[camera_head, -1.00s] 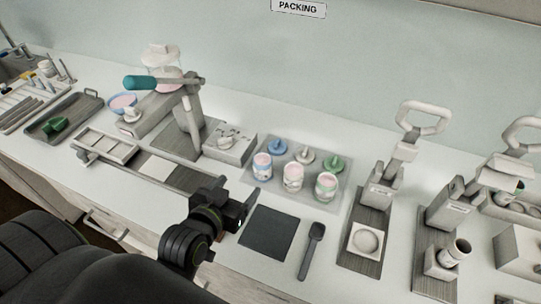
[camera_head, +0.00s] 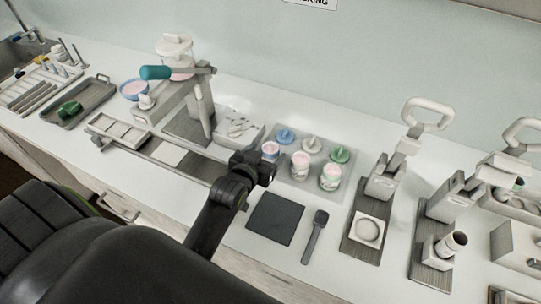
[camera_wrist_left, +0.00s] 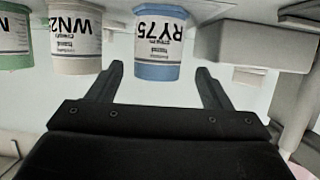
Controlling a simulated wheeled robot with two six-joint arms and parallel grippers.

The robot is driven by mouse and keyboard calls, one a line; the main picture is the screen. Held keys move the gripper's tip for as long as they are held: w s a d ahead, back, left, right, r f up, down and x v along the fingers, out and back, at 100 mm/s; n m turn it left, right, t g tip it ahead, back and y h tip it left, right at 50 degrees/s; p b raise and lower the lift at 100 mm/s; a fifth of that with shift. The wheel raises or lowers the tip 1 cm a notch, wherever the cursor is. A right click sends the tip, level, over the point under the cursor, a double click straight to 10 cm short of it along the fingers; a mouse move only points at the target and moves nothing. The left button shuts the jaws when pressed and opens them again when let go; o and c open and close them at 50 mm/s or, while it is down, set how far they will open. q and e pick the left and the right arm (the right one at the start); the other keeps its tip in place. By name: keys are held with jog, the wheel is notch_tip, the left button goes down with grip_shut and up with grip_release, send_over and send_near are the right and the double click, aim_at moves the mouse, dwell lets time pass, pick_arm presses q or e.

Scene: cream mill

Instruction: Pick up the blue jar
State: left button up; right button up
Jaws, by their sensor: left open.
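The blue jar (camera_head: 270,150) stands at the left end of a row of jars on a grey tray, filled with pink cream. In the left wrist view the blue jar (camera_wrist_left: 158,45), labelled RY75, shows upside down between the two fingertips, just beyond or between them. My left gripper (camera_head: 266,167) is open in front of the jar and hides its lower part in the head view. Its two fingers (camera_wrist_left: 158,75) show on either side of the jar, with gaps. The right gripper is not in view.
A white-labelled jar (camera_head: 300,164) and a green jar (camera_head: 330,176) stand right of the blue one. Blue, cream and green lids (camera_head: 312,147) lie behind them. A grey block (camera_head: 238,129) is close on the left. A dark mat (camera_head: 275,219) and spatula (camera_head: 314,238) lie in front.

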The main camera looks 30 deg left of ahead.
aim_at(274, 146)
pick_arm(q)
jog(key=p+x, duration=0.1)
jog(key=x, duration=0.2)
jog(key=shift+w+d, duration=0.15)
jog(key=shift+w, duration=0.2)
jog(key=shift+w+f, duration=0.3)
jog(key=shift+w, duration=0.3)
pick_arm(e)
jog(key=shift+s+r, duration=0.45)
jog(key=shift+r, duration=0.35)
pick_arm(q)
jog(key=c, duration=1.1)
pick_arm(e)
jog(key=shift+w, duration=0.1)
